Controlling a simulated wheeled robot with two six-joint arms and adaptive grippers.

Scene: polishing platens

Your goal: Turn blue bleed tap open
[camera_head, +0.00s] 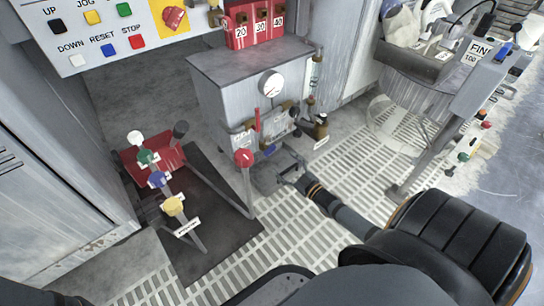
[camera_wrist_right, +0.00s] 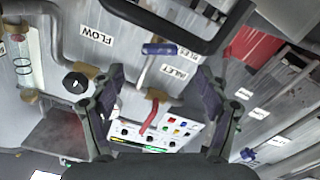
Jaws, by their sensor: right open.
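The blue bleed tap (camera_wrist_right: 160,49) shows as a short blue handle in the right wrist view, lying across the picture beside an upside-down, partly readable label (camera_wrist_right: 188,54). In the head view it is a small blue spot (camera_head: 270,150) low on the grey cabinet's front. My right gripper (camera_wrist_right: 161,75) is open, its dark fingers spread to either side below the tap in the wrist picture, with no contact visible. In the head view my right gripper (camera_head: 279,170) is at the cabinet's lower front, close to the tap. My left gripper is not in view.
A red lever (camera_wrist_right: 150,115) and a black knob (camera_wrist_right: 75,84) are near my right fingers. A red-knobbed lever (camera_head: 244,158) stands left of my right gripper. A pedestal with several coloured knobs (camera_head: 158,180) is further left.

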